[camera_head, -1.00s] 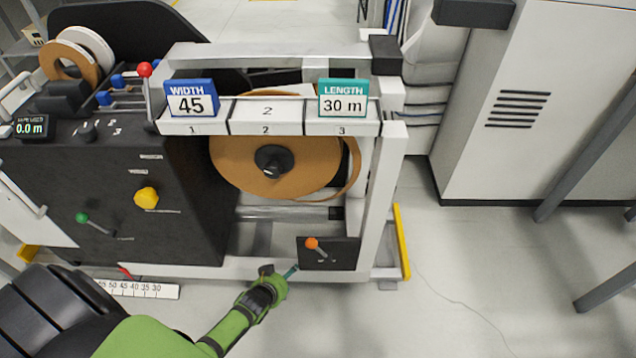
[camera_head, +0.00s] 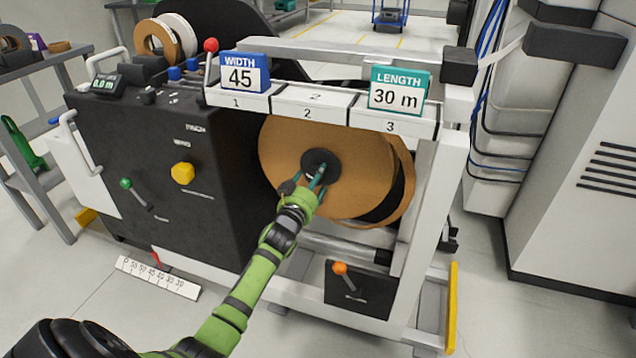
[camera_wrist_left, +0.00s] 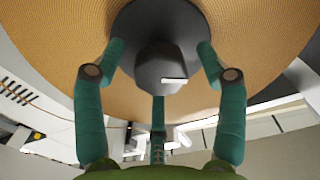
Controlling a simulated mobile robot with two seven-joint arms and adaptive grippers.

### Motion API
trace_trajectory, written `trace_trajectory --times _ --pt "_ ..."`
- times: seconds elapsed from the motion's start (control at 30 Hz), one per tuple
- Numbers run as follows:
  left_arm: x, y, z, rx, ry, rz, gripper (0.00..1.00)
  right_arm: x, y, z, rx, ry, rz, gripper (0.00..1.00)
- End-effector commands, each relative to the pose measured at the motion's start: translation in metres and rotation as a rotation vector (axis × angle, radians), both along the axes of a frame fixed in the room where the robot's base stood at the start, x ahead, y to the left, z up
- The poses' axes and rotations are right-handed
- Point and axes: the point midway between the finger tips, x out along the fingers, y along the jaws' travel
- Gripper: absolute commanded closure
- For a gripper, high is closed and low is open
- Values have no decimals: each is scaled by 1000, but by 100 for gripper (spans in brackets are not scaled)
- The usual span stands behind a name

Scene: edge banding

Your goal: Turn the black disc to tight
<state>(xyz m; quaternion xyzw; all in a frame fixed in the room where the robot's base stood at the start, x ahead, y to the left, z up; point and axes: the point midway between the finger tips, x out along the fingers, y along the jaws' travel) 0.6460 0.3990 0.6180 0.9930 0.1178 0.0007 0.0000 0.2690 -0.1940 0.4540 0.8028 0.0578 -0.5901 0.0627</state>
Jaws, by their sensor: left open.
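The black disc (camera_head: 321,167) sits at the centre of the large brown roll (camera_head: 350,180) in the machine frame. In the left wrist view the black disc (camera_wrist_left: 160,35) is dark and round, with a raised knob (camera_wrist_left: 158,68) bearing a short white mark. My left gripper (camera_head: 309,182) is at the front of the disc. In the left wrist view its teal fingers (camera_wrist_left: 159,75) are spread around the knob, with gaps on both sides. It holds nothing. Whether a fingertip touches the disc's face I cannot tell. My right gripper is not in view.
A shelf (camera_head: 317,107) with WIDTH 45 and LENGTH 30 m signs runs above the roll. An orange-tipped lever (camera_head: 340,268) is below. A yellow knob (camera_head: 183,173) and a green-tipped lever (camera_head: 127,184) are on the dark panel left of my arm. Floor in front is clear.

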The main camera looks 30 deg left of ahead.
Motion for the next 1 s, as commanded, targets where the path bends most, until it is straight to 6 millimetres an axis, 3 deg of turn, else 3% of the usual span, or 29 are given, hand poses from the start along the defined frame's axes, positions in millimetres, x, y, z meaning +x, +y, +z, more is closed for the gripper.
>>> trace_trajectory --times 0.2,0.47,0.6,1.0 --pt "15 4 -1 1 1 0 28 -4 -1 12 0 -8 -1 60" --pt "15 4 0 1 1 0 28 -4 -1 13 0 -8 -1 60" --pt "15 4 -1 0 1 0 84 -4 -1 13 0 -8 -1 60" --pt "15 4 -2 25 12 0 85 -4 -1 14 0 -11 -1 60"
